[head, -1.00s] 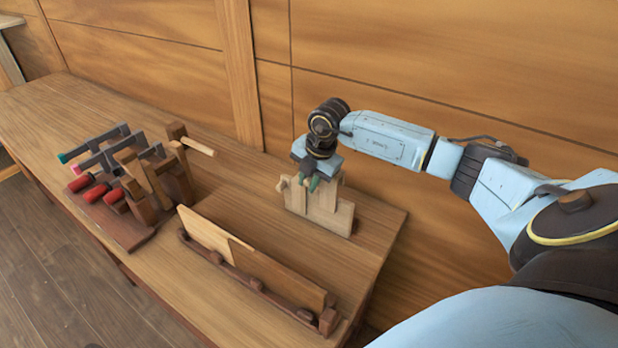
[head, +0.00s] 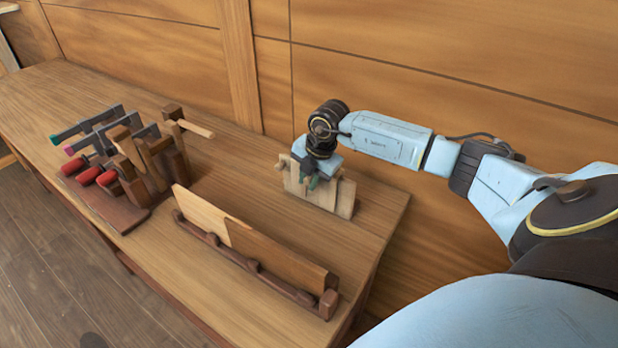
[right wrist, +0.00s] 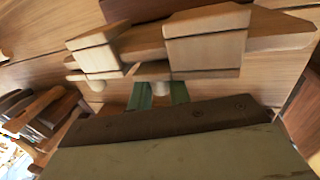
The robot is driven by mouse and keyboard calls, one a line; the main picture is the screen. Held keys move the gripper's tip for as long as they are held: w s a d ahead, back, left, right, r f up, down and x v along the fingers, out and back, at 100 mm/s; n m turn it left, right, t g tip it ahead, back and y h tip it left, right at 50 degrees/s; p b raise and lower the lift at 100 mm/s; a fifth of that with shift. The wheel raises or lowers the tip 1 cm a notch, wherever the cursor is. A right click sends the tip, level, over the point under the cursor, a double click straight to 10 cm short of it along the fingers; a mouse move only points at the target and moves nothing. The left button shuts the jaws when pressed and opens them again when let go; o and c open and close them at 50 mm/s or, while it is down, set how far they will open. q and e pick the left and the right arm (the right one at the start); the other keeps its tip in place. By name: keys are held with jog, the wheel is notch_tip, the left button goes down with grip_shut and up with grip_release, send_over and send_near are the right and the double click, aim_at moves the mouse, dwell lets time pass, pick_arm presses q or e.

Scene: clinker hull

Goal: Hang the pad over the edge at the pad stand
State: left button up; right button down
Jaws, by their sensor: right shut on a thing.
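The pad stand (head: 345,205) is a pale wooden upright board near the back right of the table in the head view. My right gripper (head: 313,181) is over it, its green fingertips low at the stand's front face. In the right wrist view its fingers (right wrist: 160,94) are shut on the small pale knob of the pad (right wrist: 152,72), beside other pale blocks (right wrist: 205,50). The gripper's body hides part of the pad. I cannot tell whether the pad rests on the edge. My left gripper is not in view.
A long dark rack (head: 240,265) holding a two-tone plank stands at the table's front. A dark holder (head: 122,213) with several red-handled clamps is at the left. The wooden wall (head: 450,90) is close behind the stand.

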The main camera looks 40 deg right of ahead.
jog(key=shift+f, duration=0.15)
dwell(0.3)
jog(key=c, duration=1.2)
grip_release()
jog(key=shift+c, duration=0.2)
jog(key=a+v, duration=0.1)
jog(key=v, duration=1.2)
jog(key=shift+d+r+b, duration=0.2)
jog(key=shift+d+b, duration=0.1)
jog(key=shift+d, duration=0.2)
jog(key=shift+s+f, duration=0.1)
jog(key=shift+s, duration=0.05)
